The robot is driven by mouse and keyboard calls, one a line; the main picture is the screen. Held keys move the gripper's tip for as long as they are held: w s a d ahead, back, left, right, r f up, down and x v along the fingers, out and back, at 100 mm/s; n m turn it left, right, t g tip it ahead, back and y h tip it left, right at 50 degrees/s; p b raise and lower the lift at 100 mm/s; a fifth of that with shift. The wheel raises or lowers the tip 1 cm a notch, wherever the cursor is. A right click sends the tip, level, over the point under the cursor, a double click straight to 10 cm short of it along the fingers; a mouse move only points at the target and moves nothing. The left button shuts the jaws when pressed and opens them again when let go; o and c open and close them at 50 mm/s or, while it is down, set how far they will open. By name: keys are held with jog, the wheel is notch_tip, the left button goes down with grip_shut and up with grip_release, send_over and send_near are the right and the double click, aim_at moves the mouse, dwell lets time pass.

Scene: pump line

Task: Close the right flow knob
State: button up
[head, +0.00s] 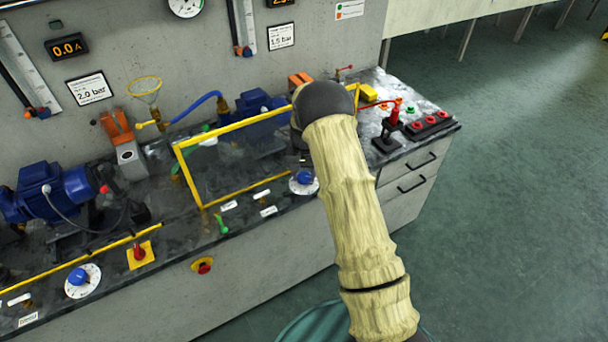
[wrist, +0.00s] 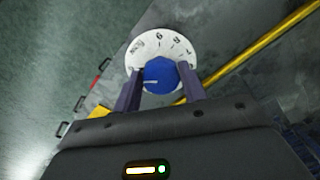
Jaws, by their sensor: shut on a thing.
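The right flow knob (head: 304,178) is a blue knob on a round white dial at the bench's front edge, just left of my arm in the head view. In the wrist view the blue knob (wrist: 166,76) sits between the two dark fingers of my gripper (wrist: 161,84), which is shut on it. The white dial (wrist: 143,47) with black marks shows beyond the knob. The pointer on the knob is hard to read. In the head view my arm's sleeve and dark wrist joint hide my gripper.
A yellow-framed clear guard (head: 235,170) stands left of the knob. A second blue knob (head: 78,276) on a white dial is at the far left. A red-handled lever (head: 392,125) and red buttons (head: 430,124) are to the right. The floor (head: 520,200) at right is clear.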

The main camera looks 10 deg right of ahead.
aim_at(304, 177)
jog(key=shift+w+r, duration=0.1)
jog(key=shift+r, duration=0.05)
jog(key=o, duration=1)
notch_tip(304, 177, up, 17)
jog(key=shift+r+b, duration=0.15)
jog(key=shift+b, duration=0.6)
jog(key=s+r+n+t+p, duration=0.1)
jog(key=s, duration=0.8)
jog(key=s+r+n+p, duration=0.1)
jog(key=s, duration=0.9)
jog(key=s+r+n+t+p, duration=0.1)
jog(key=s, duration=0.9)
jog(key=shift+s+r+t+p, duration=0.25)
jog(key=shift+r+t+p, duration=0.05)
jog(key=shift+r+p, duration=0.1)
